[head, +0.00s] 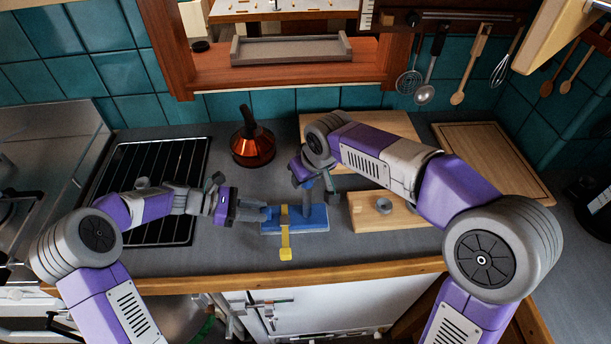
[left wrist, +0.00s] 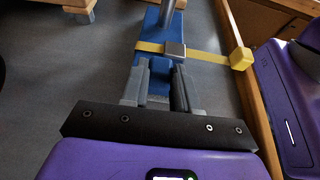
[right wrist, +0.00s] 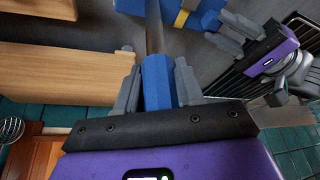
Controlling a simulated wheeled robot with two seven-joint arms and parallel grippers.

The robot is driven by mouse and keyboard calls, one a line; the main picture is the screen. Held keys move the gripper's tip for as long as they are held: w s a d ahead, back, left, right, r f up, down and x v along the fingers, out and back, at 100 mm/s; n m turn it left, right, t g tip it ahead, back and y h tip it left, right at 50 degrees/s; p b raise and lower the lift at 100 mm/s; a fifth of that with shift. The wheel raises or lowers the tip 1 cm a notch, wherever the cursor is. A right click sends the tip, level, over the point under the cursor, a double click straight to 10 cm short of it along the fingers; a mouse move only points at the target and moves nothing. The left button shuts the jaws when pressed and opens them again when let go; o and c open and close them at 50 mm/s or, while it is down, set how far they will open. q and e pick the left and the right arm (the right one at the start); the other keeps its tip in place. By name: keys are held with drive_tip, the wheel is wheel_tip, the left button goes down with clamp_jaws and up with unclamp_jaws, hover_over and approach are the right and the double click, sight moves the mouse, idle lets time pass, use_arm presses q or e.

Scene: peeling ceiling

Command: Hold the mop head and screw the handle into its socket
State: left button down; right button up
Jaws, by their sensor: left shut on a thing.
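The blue mop head (head: 312,222) lies flat on the grey counter with a yellow strap (head: 285,238) across it. My left gripper (head: 262,213) is shut on its left end; the left wrist view shows the fingers (left wrist: 162,88) either side of the blue part. The handle stands upright at the mop head, its grey shaft (right wrist: 154,30) running down to the blue body, with a blue grip (right wrist: 157,80) above. My right gripper (right wrist: 157,85) has its fingers either side of this grip; whether they press on it cannot be told. The socket joint is too small to judge.
A wooden board with a round grey piece (head: 383,205) lies right of the mop head. A black rack (head: 150,180) is at left, and another board (head: 490,160) at back right.

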drive_tip(key=c, duration=0.3)
drive_tip(key=o, duration=0.9)
drive_tip(key=w+v, duration=0.1)
drive_tip(key=v, duration=1.4)
drive_tip(key=shift+a+r, duration=0.2)
drive_tip(key=shift+r, duration=0.4)
drive_tip(key=s+a, duration=0.2)
drive_tip(key=s, duration=1.1)
drive_tip(key=shift+s, duration=0.4)
